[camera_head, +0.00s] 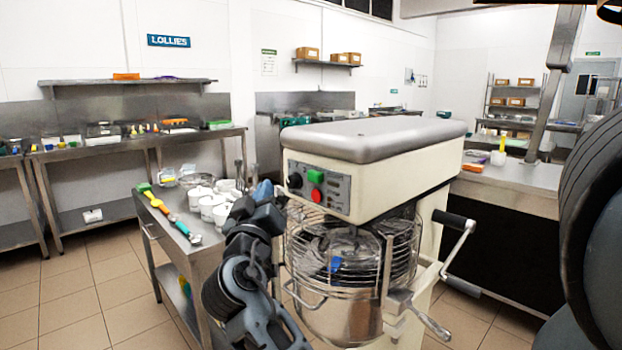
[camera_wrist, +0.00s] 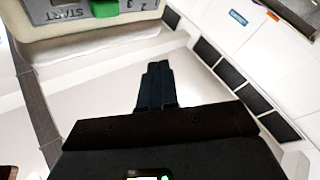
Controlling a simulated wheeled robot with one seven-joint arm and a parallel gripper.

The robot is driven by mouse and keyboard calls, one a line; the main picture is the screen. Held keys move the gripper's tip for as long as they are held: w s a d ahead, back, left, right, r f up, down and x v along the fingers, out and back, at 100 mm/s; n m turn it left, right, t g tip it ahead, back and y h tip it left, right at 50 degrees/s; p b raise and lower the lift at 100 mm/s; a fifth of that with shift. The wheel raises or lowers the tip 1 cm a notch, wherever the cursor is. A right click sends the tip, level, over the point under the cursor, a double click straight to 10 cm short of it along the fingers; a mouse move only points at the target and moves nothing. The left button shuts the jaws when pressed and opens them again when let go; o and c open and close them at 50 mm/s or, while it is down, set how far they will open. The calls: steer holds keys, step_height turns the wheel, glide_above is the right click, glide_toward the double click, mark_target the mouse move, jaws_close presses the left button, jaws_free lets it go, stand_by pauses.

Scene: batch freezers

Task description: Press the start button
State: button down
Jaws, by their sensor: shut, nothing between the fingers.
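The green start button (camera_head: 316,176) is on the front control panel (camera_head: 340,190) of a cream mixer (camera_head: 380,150), above a red button (camera_head: 317,194). In the wrist view, the green button (camera_wrist: 115,7) is cut off by the top edge, beside a grey plate (camera_wrist: 68,12) reading START. My gripper (camera_head: 264,190) is left of the panel in the head view. In the wrist view, its dark fingers (camera_wrist: 157,72) are together, empty, and point toward the panel's side. The fingertips appear apart from the button.
A black knob (camera_head: 295,180) is left of the buttons. A wire guard (camera_head: 350,245) and metal bowl (camera_head: 345,318) are below the panel, with a crank handle (camera_head: 455,222) at right. A steel table (camera_head: 165,235) with white cups (camera_head: 208,205) stands at left.

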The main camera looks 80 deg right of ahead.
mark_target(315, 176)
steer(key=s+d+p, duration=0.3)
steer(key=s+d, duration=0.1)
steer(key=d, duration=0.3)
steer(key=shift+s+d, duration=0.25)
steer(key=shift+s, duration=0.05)
steer(key=shift+s+d, duration=0.1)
steer(key=shift+d, duration=0.05)
stand_by(1.9)
steer(key=shift+s+d, duration=0.1)
steer(key=shift+d, duration=0.1)
